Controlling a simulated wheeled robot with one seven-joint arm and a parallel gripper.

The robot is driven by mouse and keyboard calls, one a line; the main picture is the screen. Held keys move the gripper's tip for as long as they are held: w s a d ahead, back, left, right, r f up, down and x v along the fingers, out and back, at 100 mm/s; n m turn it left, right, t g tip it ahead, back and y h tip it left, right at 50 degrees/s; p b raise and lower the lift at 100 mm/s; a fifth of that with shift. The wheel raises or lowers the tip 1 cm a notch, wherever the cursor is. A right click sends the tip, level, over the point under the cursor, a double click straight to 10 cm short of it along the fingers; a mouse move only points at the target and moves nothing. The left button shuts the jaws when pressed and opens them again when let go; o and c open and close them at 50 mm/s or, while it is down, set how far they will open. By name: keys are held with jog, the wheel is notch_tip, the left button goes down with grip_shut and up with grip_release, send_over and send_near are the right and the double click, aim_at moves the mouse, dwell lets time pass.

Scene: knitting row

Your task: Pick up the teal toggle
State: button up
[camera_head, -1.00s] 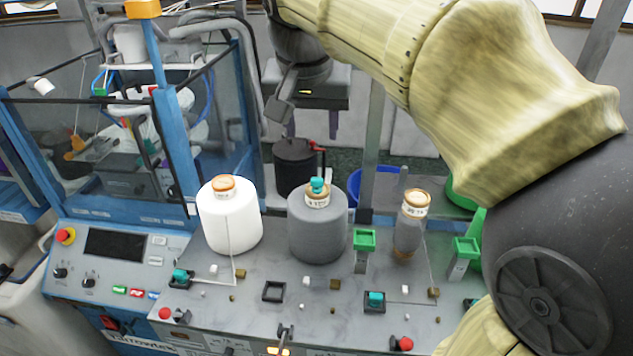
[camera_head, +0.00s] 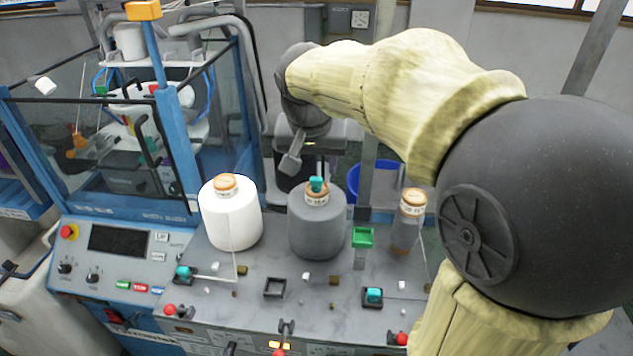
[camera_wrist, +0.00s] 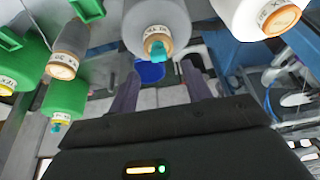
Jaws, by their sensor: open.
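A teal toggle (camera_head: 316,184) stands on the cork-coloured top of the grey yarn cone (camera_head: 317,228). In the wrist view the teal toggle (camera_wrist: 158,50) appears between the two fingers, beyond their tips. My gripper (camera_wrist: 159,67) is open and empty, its purple-grey fingers spread apart. In the head view my wrist is just behind and above the grey cone; the fingers are hard to make out there. Other teal pieces sit in black square holders on the panel, one at the left (camera_head: 184,272) and one at the right (camera_head: 373,295).
A white cone (camera_head: 230,218) stands left of the grey cone, and a slim grey-brown bobbin (camera_head: 408,222) stands to the right. An empty black square holder (camera_head: 275,287) and small cubes lie in front. A blue-framed clear guard (camera_head: 120,150) is at the left.

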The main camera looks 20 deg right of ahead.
aim_at(316, 178)
jog(key=p+x, duration=0.2)
jog(key=x, duration=0.3)
dwell(0.4)
jog(key=shift+s, duration=0.1)
jog(key=c, duration=0.9)
